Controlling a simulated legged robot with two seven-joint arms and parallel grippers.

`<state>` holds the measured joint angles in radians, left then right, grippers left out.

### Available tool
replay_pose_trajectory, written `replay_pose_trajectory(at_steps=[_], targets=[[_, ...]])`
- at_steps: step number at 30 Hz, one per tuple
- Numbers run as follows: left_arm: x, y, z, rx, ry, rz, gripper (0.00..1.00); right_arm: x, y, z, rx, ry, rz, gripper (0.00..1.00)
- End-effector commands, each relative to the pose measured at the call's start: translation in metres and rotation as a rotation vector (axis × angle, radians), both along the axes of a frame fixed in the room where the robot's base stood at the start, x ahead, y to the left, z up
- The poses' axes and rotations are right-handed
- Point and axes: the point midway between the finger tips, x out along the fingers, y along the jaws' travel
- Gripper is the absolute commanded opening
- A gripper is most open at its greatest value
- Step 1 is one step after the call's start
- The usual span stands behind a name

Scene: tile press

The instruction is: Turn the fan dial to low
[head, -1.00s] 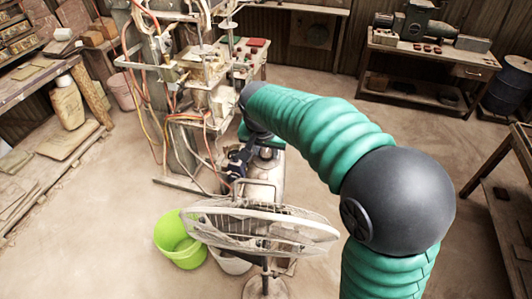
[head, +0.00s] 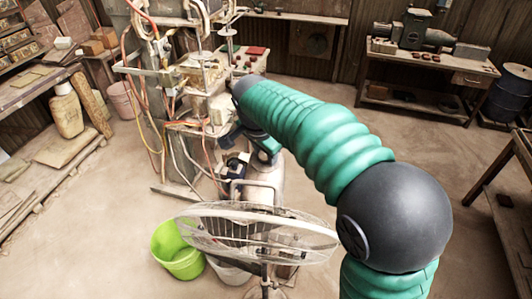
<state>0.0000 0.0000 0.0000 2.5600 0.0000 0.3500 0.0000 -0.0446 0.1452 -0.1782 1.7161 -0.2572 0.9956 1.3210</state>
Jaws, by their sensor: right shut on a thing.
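The fan (head: 256,232) stands in the lower middle of the head view, with its round wire cage seen almost edge-on and its motor housing and stand behind and below. My right arm comes in from the right and reaches over to the far side of the fan. My right gripper (head: 236,165), dark and small, is at the back of the fan and is shut on a small part there, which I take for the fan dial. The dial itself and its setting are hidden by the gripper and wrist. My left gripper is not in view.
A green bucket (head: 178,250) stands left of the fan, with a pale bucket beside it. The tile press (head: 190,75) with hoses rises behind my gripper. A bench with a machine (head: 420,65) is at the back right. Open floor lies right and left.

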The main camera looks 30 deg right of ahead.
Motion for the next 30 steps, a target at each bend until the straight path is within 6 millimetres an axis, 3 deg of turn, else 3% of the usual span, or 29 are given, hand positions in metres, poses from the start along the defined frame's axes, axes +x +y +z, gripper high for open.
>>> replay_pose_trajectory(at_steps=[9,10,14,24,30], targets=[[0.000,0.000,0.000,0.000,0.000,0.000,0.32,0.002,0.001,0.002,0.000,-0.006,0.003,0.00],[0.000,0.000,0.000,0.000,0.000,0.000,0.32,0.002,0.001,0.002,0.000,-0.006,0.003,0.40],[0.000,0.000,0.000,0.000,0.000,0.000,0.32,0.001,0.001,0.001,0.000,-0.005,0.002,0.57],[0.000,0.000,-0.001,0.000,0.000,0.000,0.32,0.000,0.001,0.003,0.000,-0.004,0.002,0.58],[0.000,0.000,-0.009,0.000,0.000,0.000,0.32,-0.008,0.011,0.034,0.000,-0.009,0.003,0.58]])
